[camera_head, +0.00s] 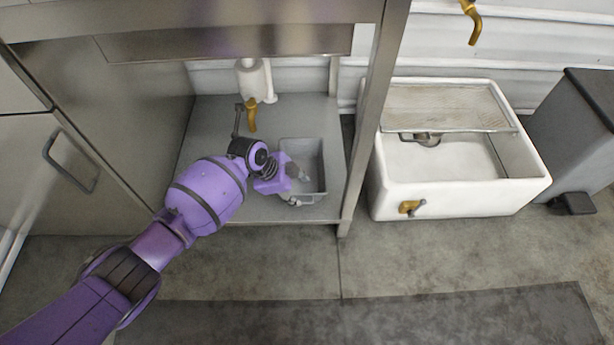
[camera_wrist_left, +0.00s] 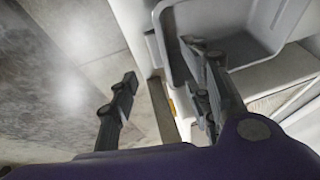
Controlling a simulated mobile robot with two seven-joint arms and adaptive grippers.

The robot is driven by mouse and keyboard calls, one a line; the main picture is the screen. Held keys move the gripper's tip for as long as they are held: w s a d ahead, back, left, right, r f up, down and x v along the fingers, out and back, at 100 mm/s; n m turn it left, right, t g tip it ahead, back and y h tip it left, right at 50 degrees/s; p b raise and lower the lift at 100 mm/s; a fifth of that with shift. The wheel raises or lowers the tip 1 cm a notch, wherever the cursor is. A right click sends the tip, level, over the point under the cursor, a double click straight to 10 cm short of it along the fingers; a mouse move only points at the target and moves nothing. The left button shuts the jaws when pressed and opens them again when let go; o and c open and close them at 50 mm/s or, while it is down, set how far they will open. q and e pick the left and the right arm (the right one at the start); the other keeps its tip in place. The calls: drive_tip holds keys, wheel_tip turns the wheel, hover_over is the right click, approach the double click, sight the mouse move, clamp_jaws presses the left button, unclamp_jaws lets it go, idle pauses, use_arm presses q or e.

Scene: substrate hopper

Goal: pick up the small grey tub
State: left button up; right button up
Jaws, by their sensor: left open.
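The small grey tub (camera_head: 308,152) is a shallow, open rectangular container on the grey metal shelf, under the steel hopper frame. My left gripper (camera_head: 299,186) is at the tub's near left side and hides part of it. In the left wrist view the tub (camera_wrist_left: 232,22) is at the top, with its rim running between the two fingers. There my left gripper (camera_wrist_left: 162,68) is open; one finger overlaps the tub's inside and the other shows over the floor. I cannot tell whether either finger touches the tub. My right gripper is not in view.
A white sink (camera_head: 455,190) and a dark grey bin (camera_head: 580,125) are farther right.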

sight(304, 199)
use_arm(q)
drive_tip(key=shift+w+d+f, duration=0.2)
drive_tip(key=shift+w+f, duration=0.05)
drive_tip(key=shift+f, duration=0.1)
drive_tip(key=shift+b+x, duration=0.6)
drive_tip(key=shift+x, duration=0.25)
drive_tip(key=b+x, duration=0.1)
drive_tip(key=x, duration=0.1)
drive_tip(key=b+x, duration=0.1)
drive_tip(key=x, duration=0.1)
drive_tip(key=shift+s+a+f+b, duration=0.15)
drive_tip(key=shift+s+f+b, duration=0.05)
drive_tip(key=shift+f+b, duration=0.1)
drive_tip(key=shift+w+f, duration=0.1)
drive_tip(key=shift+f, duration=0.2)
drive_tip(key=shift+r, duration=0.1)
drive_tip(key=shift+c, duration=0.4)
drive_tip(key=c, duration=0.6)
clamp_jaws()
drive_tip(key=shift+r, duration=0.1)
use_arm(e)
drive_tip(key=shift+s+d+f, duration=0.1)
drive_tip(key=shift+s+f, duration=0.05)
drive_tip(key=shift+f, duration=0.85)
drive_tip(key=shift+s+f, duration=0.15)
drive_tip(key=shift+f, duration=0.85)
